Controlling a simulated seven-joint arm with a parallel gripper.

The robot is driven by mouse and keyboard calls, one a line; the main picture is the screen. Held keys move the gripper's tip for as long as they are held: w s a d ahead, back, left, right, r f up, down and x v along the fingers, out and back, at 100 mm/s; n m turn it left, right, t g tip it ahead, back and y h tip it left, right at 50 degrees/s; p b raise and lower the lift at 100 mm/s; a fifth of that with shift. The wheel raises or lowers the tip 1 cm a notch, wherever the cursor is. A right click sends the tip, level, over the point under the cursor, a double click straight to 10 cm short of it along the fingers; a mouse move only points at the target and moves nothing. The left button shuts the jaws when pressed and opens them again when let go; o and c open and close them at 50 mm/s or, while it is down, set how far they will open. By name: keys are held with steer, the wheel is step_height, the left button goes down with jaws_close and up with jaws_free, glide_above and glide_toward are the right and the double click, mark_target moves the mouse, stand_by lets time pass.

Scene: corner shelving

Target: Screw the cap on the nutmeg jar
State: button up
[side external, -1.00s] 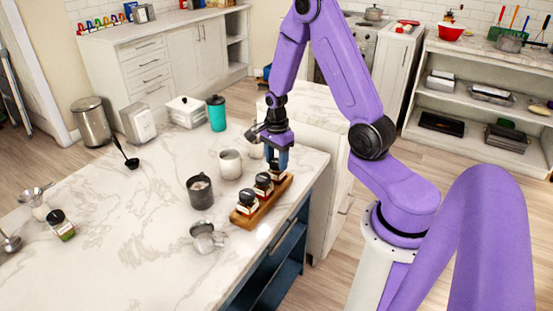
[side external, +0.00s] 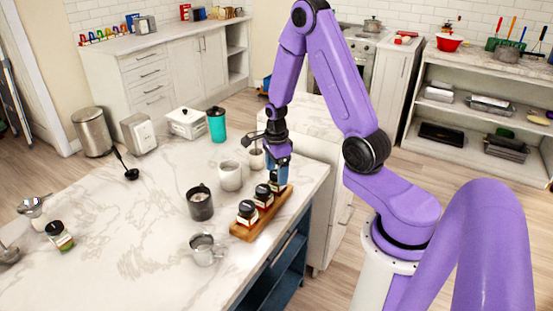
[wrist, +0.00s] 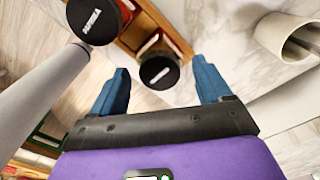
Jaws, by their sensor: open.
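My gripper (side external: 277,176) points down over the far end of a wooden rack that holds dark-capped spice jars. In the wrist view the two blue fingers (wrist: 160,88) are apart, with nothing held. A black round cap with a small pale label (wrist: 159,71) shows just beyond the gap between them, over a jar in the rack. Another black-capped jar (wrist: 95,18) is at the upper left. The rack (side external: 243,235) also carries a near jar (side external: 247,213) and a middle jar (side external: 263,197). I cannot read which jar is nutmeg, nor tell how tightly any cap sits.
A separate dark-lidded jar (side external: 59,236) is at the far left. The marble counter (side external: 125,215) is clear in the middle.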

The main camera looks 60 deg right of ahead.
step_height(320, 180, up, 17)
steer(key=s+a+n, duration=0.3)
steer(key=a+n, duration=0.5)
steer(key=n, duration=0.2)
steer(key=s+a+n, duration=0.4)
steer(key=a+n, duration=0.4)
steer(key=n, duration=0.1)
steer(key=s+a+n, duration=0.4)
steer(key=s+n, duration=1.1)
steer(key=n, duration=0.3)
steer(key=shift+s+a+f, duration=0.15)
steer(key=shift+s+f, duration=0.05)
steer(key=shift+f, duration=0.1)
